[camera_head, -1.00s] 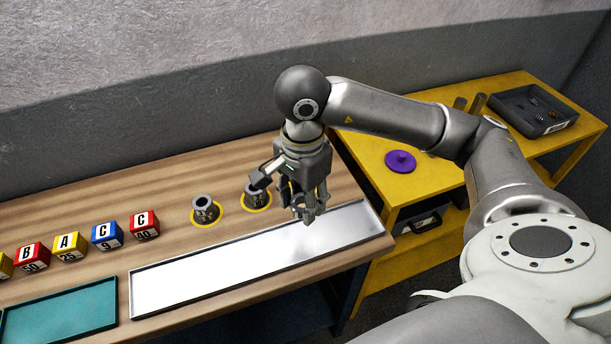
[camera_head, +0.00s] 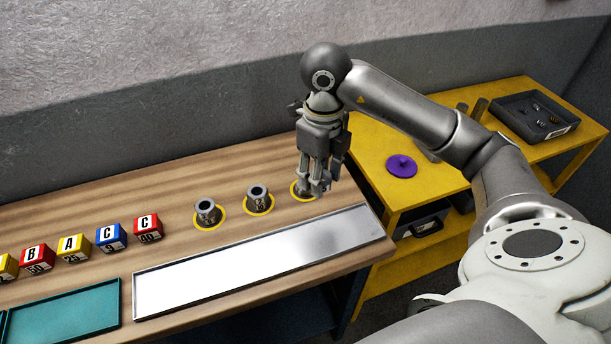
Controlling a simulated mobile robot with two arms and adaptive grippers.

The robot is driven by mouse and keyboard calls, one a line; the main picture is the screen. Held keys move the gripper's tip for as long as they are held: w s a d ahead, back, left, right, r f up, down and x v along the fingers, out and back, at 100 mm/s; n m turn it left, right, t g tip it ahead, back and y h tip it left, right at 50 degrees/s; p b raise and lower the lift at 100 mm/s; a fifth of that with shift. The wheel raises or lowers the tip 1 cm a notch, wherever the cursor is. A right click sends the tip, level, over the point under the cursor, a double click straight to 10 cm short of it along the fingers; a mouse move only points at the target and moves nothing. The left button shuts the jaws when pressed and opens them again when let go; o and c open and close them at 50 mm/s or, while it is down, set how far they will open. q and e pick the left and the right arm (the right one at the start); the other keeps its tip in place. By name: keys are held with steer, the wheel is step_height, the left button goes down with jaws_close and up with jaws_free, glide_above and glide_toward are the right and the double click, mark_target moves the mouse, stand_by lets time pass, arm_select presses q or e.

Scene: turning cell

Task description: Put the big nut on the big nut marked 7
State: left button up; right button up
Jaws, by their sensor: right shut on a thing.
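My right gripper (camera_head: 317,190) points down at the right end of the wooden bench. It is shut on a small grey thing, probably the big nut, which the fingers almost wholly hide. The fingers are over or beside a yellow ring (camera_head: 296,195) on the bench. Whether the held thing touches anything below it, I cannot tell. Two grey, hollow, upright round parts stand to the left on yellow rings: a left one (camera_head: 206,210) and a middle one (camera_head: 258,197). Their markings are too small to read, so I cannot tell which is 7. My left gripper is not in view.
A long shiny metal tray (camera_head: 240,262) lies along the bench front, a teal tray (camera_head: 65,315) left of it. Several lettered cubes (camera_head: 111,238) stand at left. A yellow table (camera_head: 375,150) at right holds a purple disc (camera_head: 401,166) and a dark bin (camera_head: 535,115).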

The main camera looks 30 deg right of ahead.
steer(key=w+d+f+p, duration=0.1)
steer(key=w+f, duration=0.1)
steer(key=w, duration=0.1)
steer(key=w+d+f, duration=0.1)
steer(key=w+f, duration=0.2)
steer(key=w, duration=0.1)
steer(key=w+d+f+p, duration=0.1)
steer(key=w+f, duration=0.2)
steer(key=shift+w+d+f+p, duration=0.15)
steer(key=shift+d+f+p, duration=0.1)
steer(key=shift+p, duration=0.1)
step_height(320, 180, down, 3)
steer(key=shift+r+p, duration=0.1)
steer(key=shift+p, duration=0.85)
steer(key=shift+f, duration=0.3)
steer(key=o, duration=1.1)
steer(key=shift+o, duration=0.2)
